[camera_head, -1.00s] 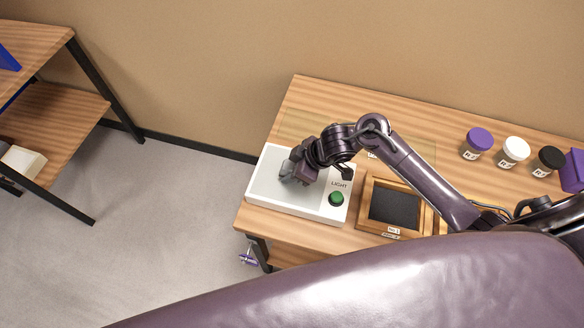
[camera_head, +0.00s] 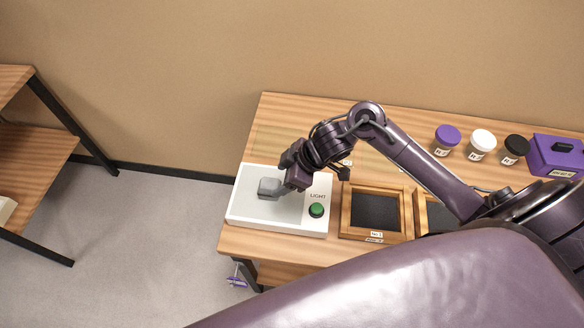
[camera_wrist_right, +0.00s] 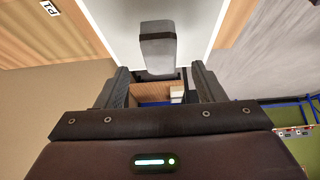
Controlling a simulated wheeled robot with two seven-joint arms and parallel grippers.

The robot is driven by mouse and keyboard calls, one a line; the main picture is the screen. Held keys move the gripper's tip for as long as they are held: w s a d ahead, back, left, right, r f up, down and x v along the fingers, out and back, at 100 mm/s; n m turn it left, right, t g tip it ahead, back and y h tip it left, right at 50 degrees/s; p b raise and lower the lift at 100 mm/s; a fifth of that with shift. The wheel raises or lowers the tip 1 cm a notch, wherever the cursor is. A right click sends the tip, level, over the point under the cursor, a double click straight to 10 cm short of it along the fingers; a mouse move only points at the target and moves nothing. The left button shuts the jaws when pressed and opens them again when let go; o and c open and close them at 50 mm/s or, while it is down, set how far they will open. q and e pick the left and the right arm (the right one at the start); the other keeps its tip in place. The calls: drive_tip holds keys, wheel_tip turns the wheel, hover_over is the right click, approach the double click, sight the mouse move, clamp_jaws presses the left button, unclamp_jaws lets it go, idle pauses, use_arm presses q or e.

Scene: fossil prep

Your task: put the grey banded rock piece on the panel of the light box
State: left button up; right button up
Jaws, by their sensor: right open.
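The grey rock piece (camera_head: 269,188) lies on the pale panel (camera_head: 248,208) of the white light box. It is blocky, with lighter and darker grey areas in the right wrist view (camera_wrist_right: 158,46). My right gripper (camera_head: 287,174) is open and empty, just above and to the right of the piece. In the right wrist view the spread fingers (camera_wrist_right: 162,78) stand apart from the piece, which is beyond their tips. My left gripper is not in view.
A green button (camera_head: 316,210) sits on the light box's right side. A wooden tray with a dark inset (camera_head: 375,211) stands to the right, with a second tray (camera_head: 437,216) beside it. Jars with purple (camera_head: 447,134), white (camera_head: 483,139) and black (camera_head: 517,145) lids and a purple box (camera_head: 556,155) stand farther right.

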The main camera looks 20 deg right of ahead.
drive_tip(key=v, duration=0.5)
idle(0.5)
